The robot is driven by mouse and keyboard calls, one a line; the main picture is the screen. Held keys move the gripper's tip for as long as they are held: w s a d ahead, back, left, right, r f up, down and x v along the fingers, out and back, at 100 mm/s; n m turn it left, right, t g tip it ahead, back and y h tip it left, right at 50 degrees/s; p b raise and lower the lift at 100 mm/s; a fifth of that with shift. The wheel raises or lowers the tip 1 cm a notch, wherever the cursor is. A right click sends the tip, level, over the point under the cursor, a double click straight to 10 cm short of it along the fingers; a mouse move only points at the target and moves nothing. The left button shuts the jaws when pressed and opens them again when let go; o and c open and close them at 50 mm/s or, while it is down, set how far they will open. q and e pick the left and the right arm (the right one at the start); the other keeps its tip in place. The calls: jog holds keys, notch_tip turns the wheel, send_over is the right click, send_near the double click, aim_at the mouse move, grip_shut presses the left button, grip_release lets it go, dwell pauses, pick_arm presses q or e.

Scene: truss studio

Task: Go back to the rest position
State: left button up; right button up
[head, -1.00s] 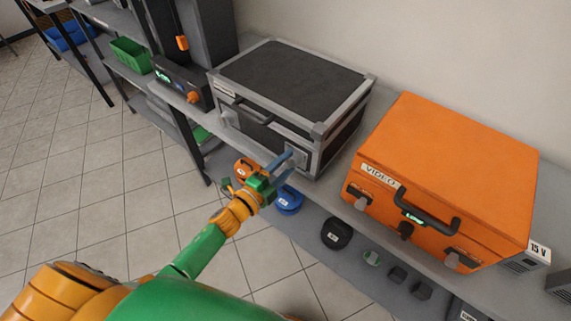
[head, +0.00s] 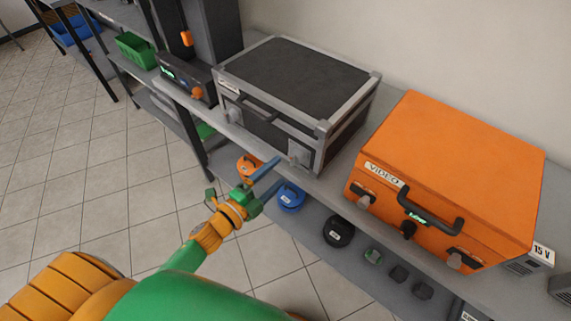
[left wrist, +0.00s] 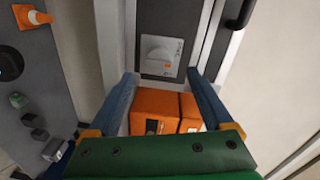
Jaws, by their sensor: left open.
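My left gripper (head: 270,171) is open and empty, in front of the lower front edge of a black case with grey metal edges (head: 297,78). In the head view its blue fingers overlap the shelf edge, and a gap separates them from the case's right latch (head: 298,152). In the left wrist view the fingers stand wide apart, with a latch plate (left wrist: 160,55) beyond them and orange surfaces (left wrist: 165,107) between them. My right gripper is in neither view.
An orange case marked VIDEO (head: 455,165) stands on the same shelf (head: 338,178), to the right. A lower shelf holds a blue round item (head: 291,197), a black one (head: 338,231) and several smaller ones. Tiled floor (head: 110,190) lies open on the left.

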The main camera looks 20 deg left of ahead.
pick_arm(q)
jog(key=shift+s+a+r, duration=0.1)
jog(key=shift+s+a, duration=0.05)
jog(key=shift+s, duration=0.4)
jog(key=s+a+f+n+g+y, duration=0.25)
jog(key=s+f+n, duration=0.25)
jog(key=f, duration=0.6)
jog(key=s+a+f+n+g+y, duration=0.25)
jog(key=s+f+n+g, duration=0.2)
jog(key=f, duration=0.55)
jog(key=s+d+f+n+g, duration=0.1)
jog(key=s+f+n+g, duration=0.3)
jog(key=s, duration=0.7)
jog(key=s+d+f+n+g, duration=0.1)
jog(key=s+f+n+g, duration=0.2)
jog(key=s+f, duration=0.5)
jog(key=s+g, duration=0.1)
jog(key=s, duration=0.2)
jog(key=shift+s+d+n+y, duration=0.3)
jog(key=shift+s+n+y, duration=0.05)
jog(key=shift+y, duration=0.05)
